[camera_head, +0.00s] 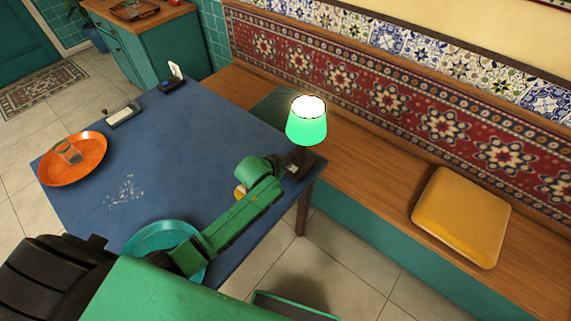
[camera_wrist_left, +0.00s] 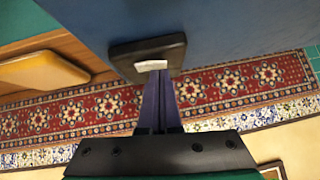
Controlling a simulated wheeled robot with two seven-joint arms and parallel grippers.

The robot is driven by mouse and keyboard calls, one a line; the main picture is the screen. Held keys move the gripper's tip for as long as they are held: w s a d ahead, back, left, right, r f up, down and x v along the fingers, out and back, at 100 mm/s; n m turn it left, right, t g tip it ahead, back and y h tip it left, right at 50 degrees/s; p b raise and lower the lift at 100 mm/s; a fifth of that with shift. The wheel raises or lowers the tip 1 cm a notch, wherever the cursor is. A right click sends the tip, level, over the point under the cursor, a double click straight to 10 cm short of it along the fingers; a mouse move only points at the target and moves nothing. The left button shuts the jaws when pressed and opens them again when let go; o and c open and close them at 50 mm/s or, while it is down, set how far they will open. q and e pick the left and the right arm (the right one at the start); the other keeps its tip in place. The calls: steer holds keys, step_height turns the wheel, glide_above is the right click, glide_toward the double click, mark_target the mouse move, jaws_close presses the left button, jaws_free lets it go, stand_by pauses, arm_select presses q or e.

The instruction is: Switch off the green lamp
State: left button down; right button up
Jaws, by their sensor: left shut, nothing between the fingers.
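The green lamp (camera_head: 307,128) stands at the right corner of the blue table in the head view. Its shade glows, bright white at the top. Its dark square base (camera_wrist_left: 122,54) shows in the left wrist view, with a pale switch (camera_wrist_left: 150,65) near one edge. My left gripper (camera_wrist_left: 160,73) is shut and empty, its fingertips at the switch; I cannot tell whether they touch it. In the head view my left gripper (camera_head: 286,170) is beside the lamp base, partly hidden by my own wrist. My right gripper is not in view.
The blue table (camera_head: 190,125) holds an orange plate (camera_head: 88,171) with a glass, a teal plate (camera_head: 150,236) partly behind my arm, and small items at its far edge. A wooden bench (camera_head: 370,190) with a yellow cushion (camera_head: 462,216) runs along the wall behind the lamp.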

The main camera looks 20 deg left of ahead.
arm_select(q)
steer(key=shift+a+f, duration=0.1)
steer(key=shift+f, duration=0.1)
stand_by(0.3)
steer(key=shift+s+d+p, duration=0.25)
steer(key=shift+d+p, duration=0.25)
steer(key=shift+d, duration=0.3)
steer(key=shift+r, duration=0.1)
